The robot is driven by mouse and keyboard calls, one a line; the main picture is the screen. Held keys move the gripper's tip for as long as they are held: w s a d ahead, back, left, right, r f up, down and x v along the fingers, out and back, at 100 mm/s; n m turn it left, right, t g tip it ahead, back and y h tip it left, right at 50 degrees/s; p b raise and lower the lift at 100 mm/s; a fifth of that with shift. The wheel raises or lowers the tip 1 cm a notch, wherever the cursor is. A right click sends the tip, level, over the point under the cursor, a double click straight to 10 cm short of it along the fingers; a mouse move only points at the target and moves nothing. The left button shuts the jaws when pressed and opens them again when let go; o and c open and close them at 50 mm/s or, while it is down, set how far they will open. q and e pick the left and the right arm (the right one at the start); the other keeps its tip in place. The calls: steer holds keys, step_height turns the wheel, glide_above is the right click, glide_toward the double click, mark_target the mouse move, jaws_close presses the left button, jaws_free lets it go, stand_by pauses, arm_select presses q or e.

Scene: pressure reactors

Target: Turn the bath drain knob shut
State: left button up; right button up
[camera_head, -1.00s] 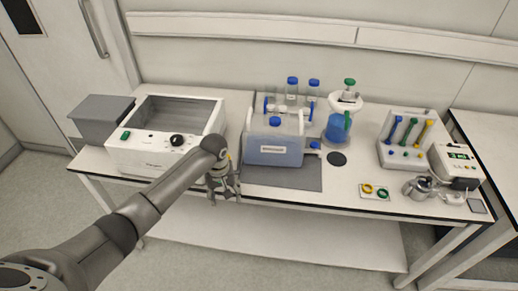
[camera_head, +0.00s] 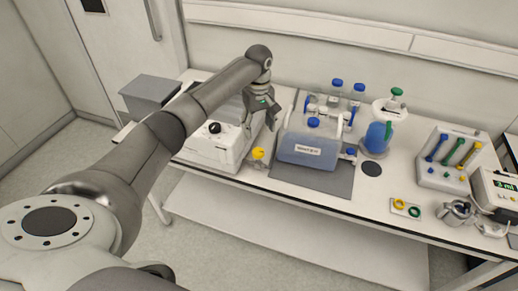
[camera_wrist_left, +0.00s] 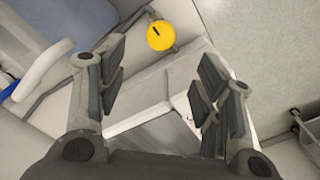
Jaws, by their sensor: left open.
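In the left wrist view the yellow knob (camera_wrist_left: 160,36) is a round disc with a short dark mark, beyond the fingers near the top. My right gripper is out of view.
A grey bin (camera_head: 150,95) is left of the bath. The floor in front is clear.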

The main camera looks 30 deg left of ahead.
mark_target(258, 151)
arm_select(q)
step_height(258, 151, down, 11)
steer(key=shift+r+p, duration=0.15)
steer(key=shift+p, duration=0.5)
steer(key=shift+c, duration=0.4)
steer(key=c, duration=0.9)
